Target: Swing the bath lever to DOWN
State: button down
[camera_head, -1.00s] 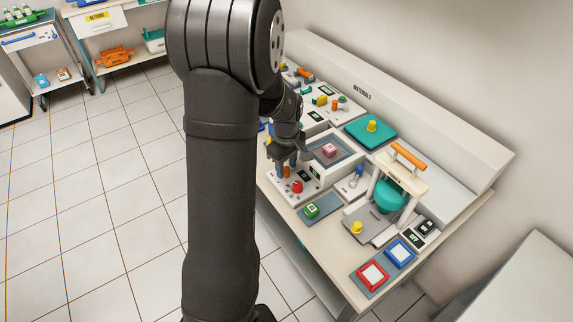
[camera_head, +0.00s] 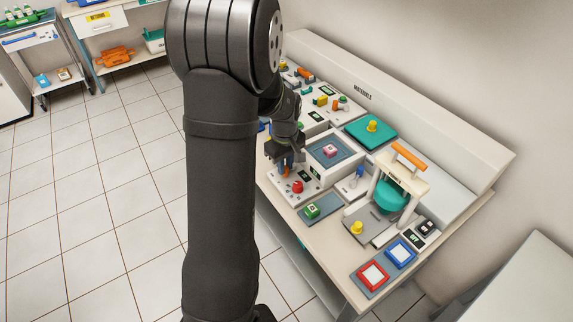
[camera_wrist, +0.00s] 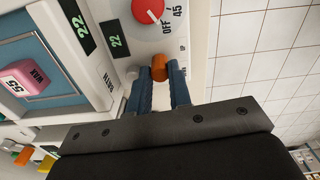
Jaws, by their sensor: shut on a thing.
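The bath lever has an orange grip (camera_wrist: 160,68), seen in the wrist view below the red dial. My gripper (camera_wrist: 161,76) has its two blue fingers on either side of this grip and is shut on it. In the head view my gripper (camera_head: 285,167) is low over the control panel, left of the bath (camera_head: 346,163). The lever is mostly hidden there. The BATH label (camera_wrist: 108,81) is beside the lever.
A red dial (camera_wrist: 148,10) with OFF and 45 marks sits close to my fingertips; it also shows in the head view (camera_head: 297,187). Displays (camera_wrist: 116,44) read 22. A green block (camera_head: 312,210) and a small blue-handled lever (camera_head: 359,173) stand nearby.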

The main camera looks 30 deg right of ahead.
jog(key=m, duration=0.2)
jog(key=w+m, duration=0.2)
jog(key=m, duration=0.1)
jog(key=shift+a+m, duration=0.1)
jog(key=shift+m, duration=0.2)
jog(key=shift+w+d+m, duration=0.15)
jog(key=shift+w+m, duration=0.25)
jog(key=shift+m, duration=0.7)
jog(key=shift+w+d+m, duration=0.1)
jog(key=shift+w+m, duration=0.25)
jog(key=shift+m, duration=0.75)
jog(key=c, duration=1.3)
grip_release()
jog(key=shift+r, duration=0.1)
notch_tip(320, 180, up, 17)
jog(key=shift+r, duration=0.15)
notch_tip(320, 180, down, 18)
jog(key=shift+r, duration=0.25)
